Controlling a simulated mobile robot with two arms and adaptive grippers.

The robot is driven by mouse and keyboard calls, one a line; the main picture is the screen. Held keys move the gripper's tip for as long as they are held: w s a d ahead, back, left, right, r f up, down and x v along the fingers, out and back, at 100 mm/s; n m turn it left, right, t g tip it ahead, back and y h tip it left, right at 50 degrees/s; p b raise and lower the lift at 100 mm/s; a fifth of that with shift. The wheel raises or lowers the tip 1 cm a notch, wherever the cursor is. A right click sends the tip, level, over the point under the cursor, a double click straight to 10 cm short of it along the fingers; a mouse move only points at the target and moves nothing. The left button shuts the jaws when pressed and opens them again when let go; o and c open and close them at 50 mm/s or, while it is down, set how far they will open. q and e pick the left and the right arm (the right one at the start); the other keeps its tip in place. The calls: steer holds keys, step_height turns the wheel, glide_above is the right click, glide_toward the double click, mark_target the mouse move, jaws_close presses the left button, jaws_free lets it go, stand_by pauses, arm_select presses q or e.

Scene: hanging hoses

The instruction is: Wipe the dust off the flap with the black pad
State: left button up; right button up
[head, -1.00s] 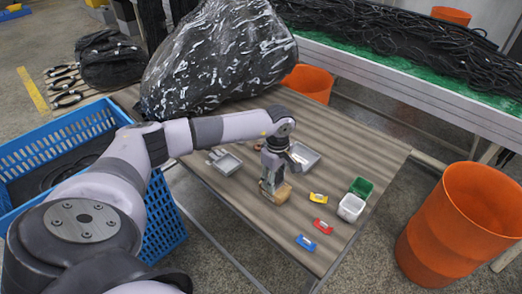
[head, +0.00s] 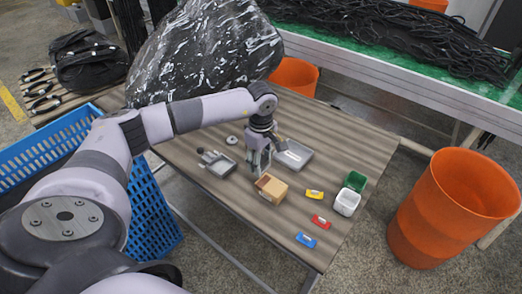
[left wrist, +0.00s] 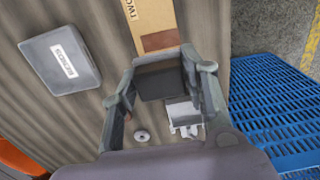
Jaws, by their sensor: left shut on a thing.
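A small cardboard box (head: 273,190) stands on the striped table, with a darker brown flap on its left part. In the left wrist view the box (left wrist: 150,12) is at the top, with printed letters and the brown flap (left wrist: 160,41) nearest me. My left gripper (head: 260,168) is just behind the box in the head view. I cannot make out dust on the flap. My right gripper is not in view.
Yellow (head: 314,194), red (head: 321,221) and blue (head: 306,240) pieces and green and white bins (head: 346,202) lie right. A large black bag (head: 205,55) stands behind.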

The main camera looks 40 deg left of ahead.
arm_select(q)
steer(key=shift+w+a+r+p, duration=0.1)
steer(key=shift+r+p, duration=0.3)
steer(key=shift+r, duration=1)
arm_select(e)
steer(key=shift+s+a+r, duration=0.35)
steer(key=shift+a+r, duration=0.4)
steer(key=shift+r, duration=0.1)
